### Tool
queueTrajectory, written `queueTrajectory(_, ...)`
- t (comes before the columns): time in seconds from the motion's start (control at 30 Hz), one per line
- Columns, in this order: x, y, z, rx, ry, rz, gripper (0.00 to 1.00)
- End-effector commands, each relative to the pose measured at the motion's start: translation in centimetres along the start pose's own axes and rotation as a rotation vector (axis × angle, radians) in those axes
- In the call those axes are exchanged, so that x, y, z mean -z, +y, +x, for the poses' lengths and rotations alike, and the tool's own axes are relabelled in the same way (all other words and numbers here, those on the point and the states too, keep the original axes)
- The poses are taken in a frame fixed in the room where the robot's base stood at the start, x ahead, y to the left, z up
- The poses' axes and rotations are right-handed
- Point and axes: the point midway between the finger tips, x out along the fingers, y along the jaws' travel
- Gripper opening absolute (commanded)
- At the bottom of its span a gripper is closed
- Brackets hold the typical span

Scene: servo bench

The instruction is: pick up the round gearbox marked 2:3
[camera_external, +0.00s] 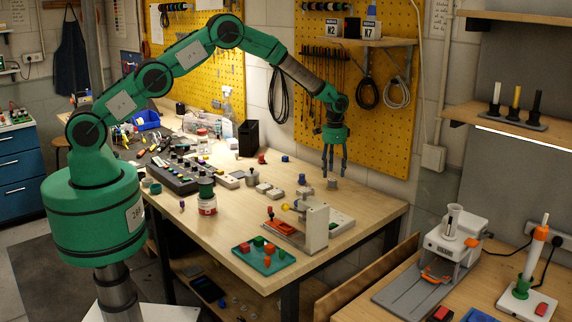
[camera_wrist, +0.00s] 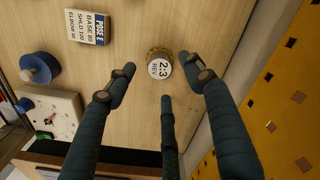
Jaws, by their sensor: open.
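The round gearbox marked 2:3 (camera_wrist: 160,66) has a white top label and a brass-coloured side. In the wrist view it sits upright on the wooden bench, just beyond my fingertips and roughly between the two outer ones. In the external view a small grey round piece (camera_external: 332,184) stands below my gripper, its marking too small to read. My gripper (camera_external: 334,172) points down over the bench with its dark blue fingers spread. In the wrist view my gripper (camera_wrist: 165,85) is open and empty, apart from the gearbox.
A blue round part (camera_wrist: 40,68), a white label block (camera_wrist: 87,27) and a white dial box (camera_wrist: 50,112) lie left of the gearbox. The yellow pegboard wall (camera_external: 357,85) rises behind the bench (camera_external: 372,200). Bare wood surrounds the gearbox.

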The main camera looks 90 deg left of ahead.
Motion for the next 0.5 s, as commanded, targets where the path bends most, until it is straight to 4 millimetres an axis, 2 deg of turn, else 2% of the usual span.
queueTrajectory(0.27,0.0,0.0,0.1,0.000,-0.001,0.000,0.53)
queueTrajectory(0.5,0.0,0.0,1.6,0.000,-0.001,0.000,0.53)
